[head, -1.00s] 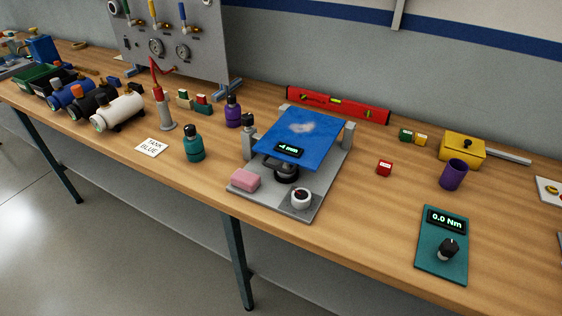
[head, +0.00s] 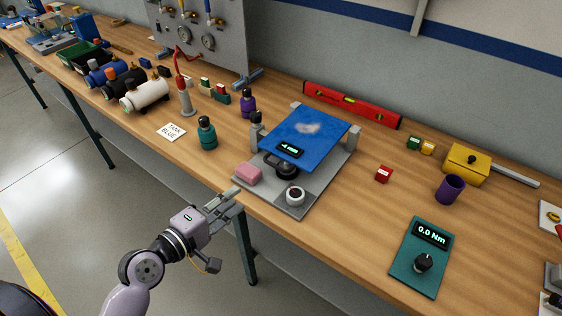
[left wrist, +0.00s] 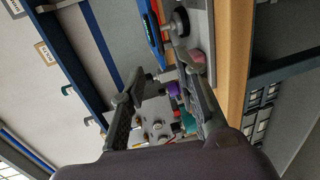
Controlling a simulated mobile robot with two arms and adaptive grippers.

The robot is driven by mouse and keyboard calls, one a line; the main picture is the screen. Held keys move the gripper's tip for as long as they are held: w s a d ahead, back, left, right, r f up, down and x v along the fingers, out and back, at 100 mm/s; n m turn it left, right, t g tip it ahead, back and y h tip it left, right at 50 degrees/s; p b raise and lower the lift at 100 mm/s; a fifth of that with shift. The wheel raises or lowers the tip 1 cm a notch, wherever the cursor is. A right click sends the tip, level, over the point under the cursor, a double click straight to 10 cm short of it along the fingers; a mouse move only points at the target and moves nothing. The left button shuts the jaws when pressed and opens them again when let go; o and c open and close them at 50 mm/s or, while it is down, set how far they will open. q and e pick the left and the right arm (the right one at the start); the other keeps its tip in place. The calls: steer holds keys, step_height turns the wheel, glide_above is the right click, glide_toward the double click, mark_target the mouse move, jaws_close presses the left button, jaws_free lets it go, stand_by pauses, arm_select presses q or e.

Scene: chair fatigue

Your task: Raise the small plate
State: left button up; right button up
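The small blue plate (head: 310,131), with a pale smudge and a small lit display on its near edge, lies over a grey base (head: 322,183) with grey posts. A black round knob (head: 287,170) sits below its near edge. A pink block (head: 249,174) and a white cup with dark contents (head: 295,196) are on the base. My left gripper (head: 230,203) is open and empty in front of the table edge, short of the base. The left wrist view shows its fingers (left wrist: 163,90) apart, with the plate's edge (left wrist: 151,32) beyond. My right gripper is not in view.
A teal bottle (head: 207,133) and a purple bottle (head: 248,103) stand left of the base. A red level (head: 352,103) lies behind it. A red block (head: 383,174), purple cup (head: 450,189) and teal torque box (head: 421,257) are to the right. Bare wood lies between.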

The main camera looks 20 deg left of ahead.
arm_select(q)
steer(key=p, duration=0.2)
glide_toward(275, 165)
steer(key=x, duration=0.4)
steer(key=p+x, duration=0.1)
steer(key=x, duration=0.3)
steer(key=shift+w+f, duration=0.3)
steer(key=shift+w, duration=0.05)
steer(key=shift+w+d+f, duration=0.15)
steer(key=shift+w+d, duration=0.15)
steer(key=shift+w, duration=0.3)
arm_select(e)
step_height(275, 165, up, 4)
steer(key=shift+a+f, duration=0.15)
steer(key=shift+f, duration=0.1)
arm_select(q)
jaws_close()
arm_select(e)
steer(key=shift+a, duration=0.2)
